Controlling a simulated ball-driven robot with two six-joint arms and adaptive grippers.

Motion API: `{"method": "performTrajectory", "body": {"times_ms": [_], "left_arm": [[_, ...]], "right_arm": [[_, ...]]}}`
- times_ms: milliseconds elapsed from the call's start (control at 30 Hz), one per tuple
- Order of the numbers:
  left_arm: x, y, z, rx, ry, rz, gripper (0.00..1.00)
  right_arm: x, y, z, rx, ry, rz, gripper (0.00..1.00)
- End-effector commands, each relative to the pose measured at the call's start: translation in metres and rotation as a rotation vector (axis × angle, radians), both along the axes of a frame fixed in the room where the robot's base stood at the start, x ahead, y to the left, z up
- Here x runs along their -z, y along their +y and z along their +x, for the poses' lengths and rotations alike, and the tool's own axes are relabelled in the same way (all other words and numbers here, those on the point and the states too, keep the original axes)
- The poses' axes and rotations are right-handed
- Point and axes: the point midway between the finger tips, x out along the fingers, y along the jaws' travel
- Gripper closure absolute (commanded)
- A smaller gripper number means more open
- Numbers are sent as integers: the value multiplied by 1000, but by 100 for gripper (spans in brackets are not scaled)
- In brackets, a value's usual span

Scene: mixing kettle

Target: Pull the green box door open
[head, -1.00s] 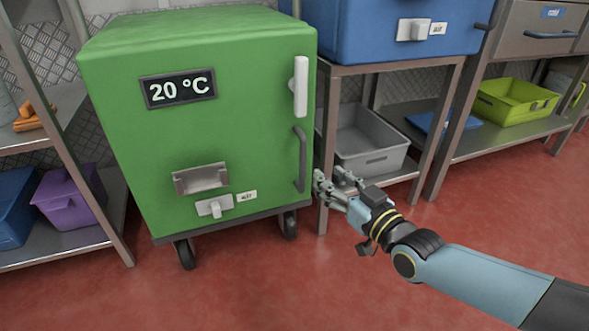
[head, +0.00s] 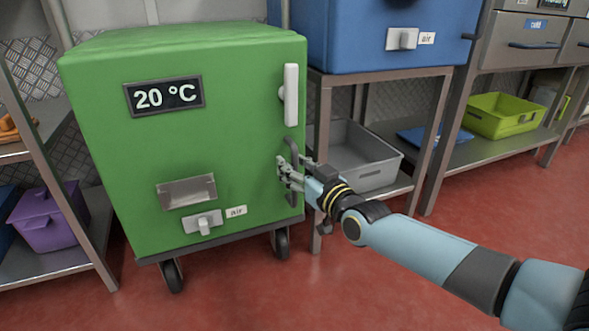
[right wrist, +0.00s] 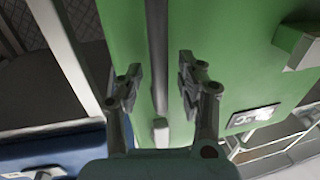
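The green box (head: 230,120) stands on wheels, its front door shut. A dark vertical bar handle (head: 290,146) is on the right edge of the door, below a white upright latch handle (head: 291,95). My right gripper (head: 283,172) is at the lower part of the dark handle, against the door's right edge. In the right wrist view my gripper (right wrist: 158,85) has its two fingers spread apart, with the dark bar (right wrist: 157,60) running between them. A gap shows on either side of the bar. My left gripper is not in view.
A blue box (head: 375,40) sits on a metal stand to the right, above a grey bin (head: 360,155). A shelf with a purple container (head: 47,220) is on the left. Red floor (head: 400,290) is free in front.

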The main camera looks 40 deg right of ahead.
Motion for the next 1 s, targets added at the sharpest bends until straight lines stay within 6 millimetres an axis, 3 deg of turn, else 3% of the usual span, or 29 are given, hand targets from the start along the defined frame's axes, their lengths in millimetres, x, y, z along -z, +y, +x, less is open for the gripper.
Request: {"method": "performTrajectory", "body": {"times_ms": [267,567,1000], "left_arm": [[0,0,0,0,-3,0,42],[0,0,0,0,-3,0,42],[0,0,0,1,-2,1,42]], "right_arm": [[-1,0,1,0,-1,0,63],[0,0,1,0,0,0,100],[0,0,0,0,0,0,100]]}}
